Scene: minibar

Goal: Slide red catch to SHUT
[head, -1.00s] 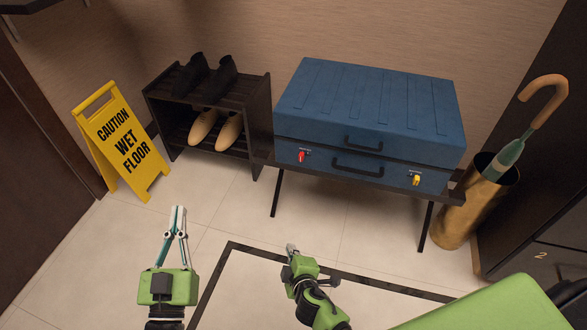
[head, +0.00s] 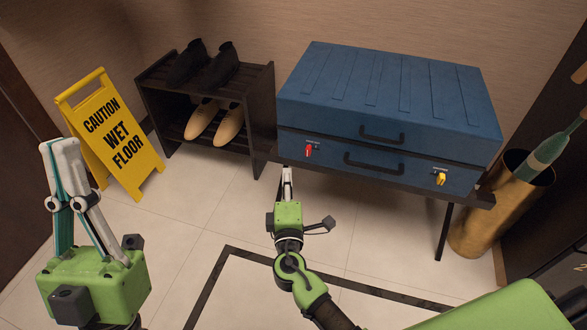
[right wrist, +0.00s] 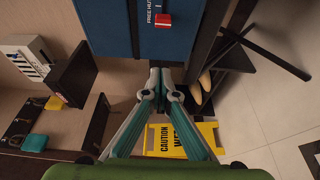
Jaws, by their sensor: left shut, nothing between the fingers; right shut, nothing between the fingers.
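The red catch (head: 309,149) sits on the left of the front face of the blue suitcase (head: 390,95), which lies flat on a dark rack. A yellow catch (head: 440,178) is on the right of the same face. In the right wrist view the red catch (right wrist: 165,21) shows at the top, beside white lettering only partly readable. My right gripper (head: 287,171) is shut and empty, just below and left of the red catch, apart from it. Its fingertips also show in the right wrist view (right wrist: 160,72). My left gripper (head: 60,146) is shut and empty, at the far left.
The dark rack (head: 465,199) juts out under the suitcase. A shoe shelf (head: 155,105) stands left of it, and a yellow wet floor sign (head: 115,135) further left. A brass umbrella stand (head: 485,230) is at right. The floor in front is clear.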

